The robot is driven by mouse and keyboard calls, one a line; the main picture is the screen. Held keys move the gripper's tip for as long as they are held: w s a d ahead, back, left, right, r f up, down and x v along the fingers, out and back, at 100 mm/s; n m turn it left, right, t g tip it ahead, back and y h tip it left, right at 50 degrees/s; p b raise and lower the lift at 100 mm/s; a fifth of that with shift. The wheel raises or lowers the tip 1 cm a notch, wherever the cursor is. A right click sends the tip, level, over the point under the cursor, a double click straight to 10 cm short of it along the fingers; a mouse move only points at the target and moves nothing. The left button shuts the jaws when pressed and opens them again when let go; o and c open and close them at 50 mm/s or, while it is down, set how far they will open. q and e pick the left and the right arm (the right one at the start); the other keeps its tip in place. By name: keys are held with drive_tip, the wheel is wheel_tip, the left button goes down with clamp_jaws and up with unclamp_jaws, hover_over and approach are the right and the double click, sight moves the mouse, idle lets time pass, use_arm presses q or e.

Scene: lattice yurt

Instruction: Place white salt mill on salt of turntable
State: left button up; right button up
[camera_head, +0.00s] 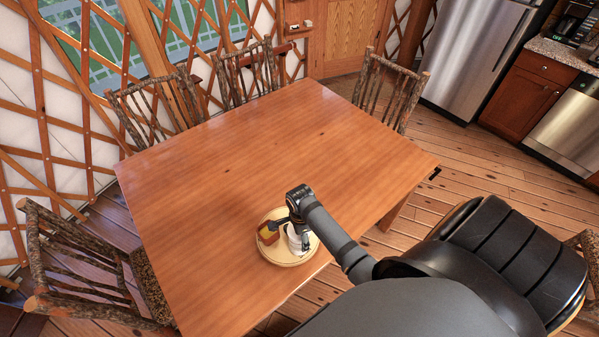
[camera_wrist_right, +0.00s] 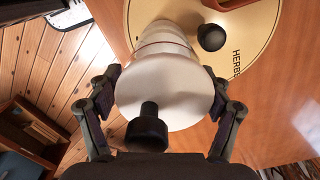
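The white salt mill (camera_wrist_right: 165,85) with a black knob fills the middle of the right wrist view. Its white body also shows in the head view (camera_head: 298,241), partly covered by my gripper. My right gripper (camera_wrist_right: 166,88) has a finger on each side of the mill, and both appear to touch it. The round pale turntable (camera_head: 284,263) stands near the table's front edge. Its rim shows behind the mill in the wrist view (camera_wrist_right: 262,40), with part of a label, "HERB". Whether the mill's base touches the turntable is hidden. My left gripper is out of view.
A red and yellow item (camera_head: 268,235) stands on the turntable's left side. A dark round-topped item (camera_wrist_right: 211,37) is close to the mill. The rest of the wooden table (camera_head: 270,140) is bare. Several rustic chairs (camera_head: 392,90) surround it.

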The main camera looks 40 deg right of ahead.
drive_tip(key=shift+o, duration=0.8)
wheel_tip(320, 180, up, 5)
drive_tip(key=shift+w+f+b, duration=0.1)
drive_tip(key=shift+f+b, duration=0.05)
drive_tip(key=shift+b, duration=0.5)
wheel_tip(320, 180, up, 7)
drive_tip(key=shift+d+f+b, duration=0.1)
drive_tip(key=shift+f+b, duration=0.1)
drive_tip(key=shift+b, duration=0.4)
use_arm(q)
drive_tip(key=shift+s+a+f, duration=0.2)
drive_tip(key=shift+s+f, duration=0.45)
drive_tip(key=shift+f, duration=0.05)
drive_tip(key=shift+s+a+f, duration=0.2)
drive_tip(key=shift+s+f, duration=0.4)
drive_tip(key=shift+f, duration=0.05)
use_arm(e)
drive_tip(key=shift+r, duration=0.4)
